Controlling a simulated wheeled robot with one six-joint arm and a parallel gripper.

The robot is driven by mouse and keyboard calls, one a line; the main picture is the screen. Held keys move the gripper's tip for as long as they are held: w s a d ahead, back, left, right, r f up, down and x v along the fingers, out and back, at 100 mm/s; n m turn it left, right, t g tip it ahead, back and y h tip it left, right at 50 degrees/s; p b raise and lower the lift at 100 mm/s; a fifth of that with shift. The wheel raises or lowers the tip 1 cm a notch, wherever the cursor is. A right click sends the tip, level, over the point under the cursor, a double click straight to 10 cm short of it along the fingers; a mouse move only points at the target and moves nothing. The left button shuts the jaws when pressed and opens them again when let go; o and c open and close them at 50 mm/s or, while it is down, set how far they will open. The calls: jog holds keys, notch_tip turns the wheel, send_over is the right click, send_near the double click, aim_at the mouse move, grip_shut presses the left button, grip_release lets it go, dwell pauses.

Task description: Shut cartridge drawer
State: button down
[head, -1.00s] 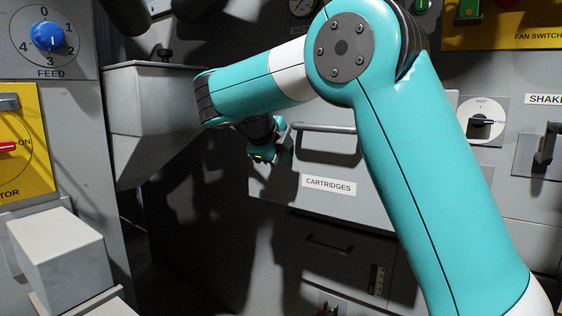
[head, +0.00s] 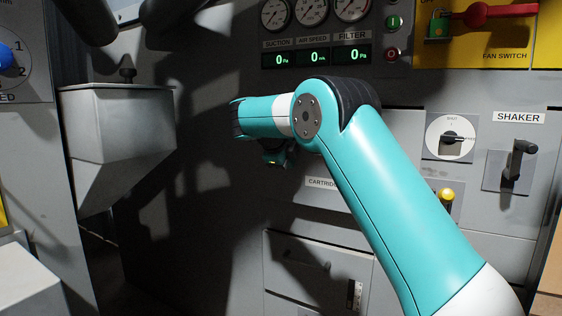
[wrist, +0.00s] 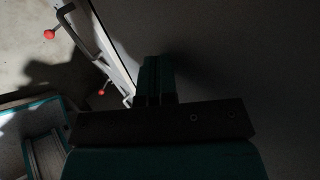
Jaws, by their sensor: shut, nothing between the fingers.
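The cartridge drawer (head: 325,198) is a grey front in the cabinet wall, with a partly covered CARTRIDGES label (head: 321,183). My arm hides much of it, including its handle, in the head view. I cannot tell how far it stands out from the cabinet. My gripper (head: 274,160) hangs below the wrist, left of and above the label. In the wrist view my gripper (wrist: 157,72) is dark, with its fingers together and nothing between them, in front of a shadowed grey surface. Contact with the drawer cannot be made out.
A grey hopper box (head: 120,130) juts out on the left. A lower panel with a handle (head: 305,258) lies beneath the drawer. The shaker lever (head: 518,162) and a yellow-topped knob (head: 446,196) stand out on the right. Red-knobbed handles (wrist: 49,34) show in the wrist view.

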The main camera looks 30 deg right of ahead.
jog(key=d, duration=0.1)
jog(key=w+d, duration=0.1)
jog(key=shift+w+d+r+p, duration=0.1)
jog(key=shift+w+d+p, duration=0.1)
jog(key=shift+d+p, duration=0.15)
jog(key=shift+d, duration=0.1)
jog(key=s+a+f+v, duration=0.1)
jog(key=a+f+v, duration=0.1)
jog(key=v, duration=1.1)
jog(key=shift+a, duration=0.15)
